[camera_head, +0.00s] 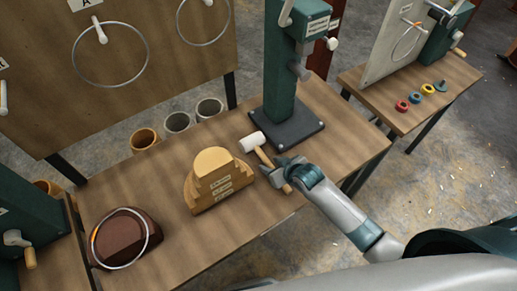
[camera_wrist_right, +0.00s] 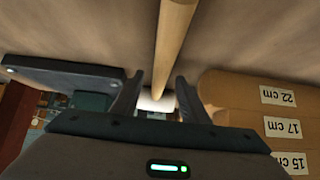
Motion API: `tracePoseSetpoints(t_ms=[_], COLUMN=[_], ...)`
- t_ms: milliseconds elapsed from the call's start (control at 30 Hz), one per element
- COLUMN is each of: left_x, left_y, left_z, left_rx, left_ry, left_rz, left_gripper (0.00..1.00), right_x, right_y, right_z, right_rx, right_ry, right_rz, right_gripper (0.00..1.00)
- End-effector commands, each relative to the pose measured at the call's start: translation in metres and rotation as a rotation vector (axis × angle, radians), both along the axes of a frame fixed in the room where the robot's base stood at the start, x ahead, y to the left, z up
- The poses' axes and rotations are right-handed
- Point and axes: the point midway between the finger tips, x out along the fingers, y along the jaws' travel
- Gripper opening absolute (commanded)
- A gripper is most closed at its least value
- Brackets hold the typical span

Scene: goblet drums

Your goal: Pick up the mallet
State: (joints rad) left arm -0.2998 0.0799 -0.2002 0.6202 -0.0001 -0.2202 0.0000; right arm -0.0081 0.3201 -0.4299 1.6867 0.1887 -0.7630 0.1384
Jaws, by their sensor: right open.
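The mallet has a white head (camera_head: 252,142) and a light wooden handle (camera_head: 264,158); it lies on the wooden table in the head view, between the stepped wooden block and the green stand. My right gripper (camera_head: 273,170) is at the handle, its fingers open. In the right wrist view the handle (camera_wrist_right: 172,45) runs lengthwise between the two open fingers of the gripper (camera_wrist_right: 155,95), with the white head (camera_wrist_right: 155,103) beyond, partly hidden. I cannot tell whether a finger touches the handle. My left gripper is not in view.
The stepped wooden block (camera_head: 217,180) with size labels stands left of the mallet; it also shows in the wrist view (camera_wrist_right: 240,100). The green stand's dark base (camera_head: 284,130) is just behind. A dark drum-like piece with a ring (camera_head: 122,238) lies at the table's left end.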

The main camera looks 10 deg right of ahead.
Motion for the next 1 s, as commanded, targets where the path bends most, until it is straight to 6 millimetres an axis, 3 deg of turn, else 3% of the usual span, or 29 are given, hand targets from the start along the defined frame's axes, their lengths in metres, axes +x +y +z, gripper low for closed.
tracePoseSetpoints(t_ms=[500,533,700,1000], left_x=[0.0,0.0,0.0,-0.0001], left_y=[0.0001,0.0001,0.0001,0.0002], left_z=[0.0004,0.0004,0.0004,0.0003], left_rx=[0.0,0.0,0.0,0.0], left_ry=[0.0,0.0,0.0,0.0], left_rz=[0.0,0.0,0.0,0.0], left_gripper=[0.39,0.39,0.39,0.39], right_x=[0.0015,0.0014,0.0015,0.0024], right_y=[0.0004,0.0004,0.0003,0.0005], right_z=[-0.0013,-0.0012,-0.0012,0.0004], right_rx=[0.0,0.0,0.0,0.001], right_ry=[-0.001,-0.001,-0.001,-0.004], right_rz=[0.0,0.0,0.0,0.0], right_gripper=[0.41,0.38,0.0,0.0])
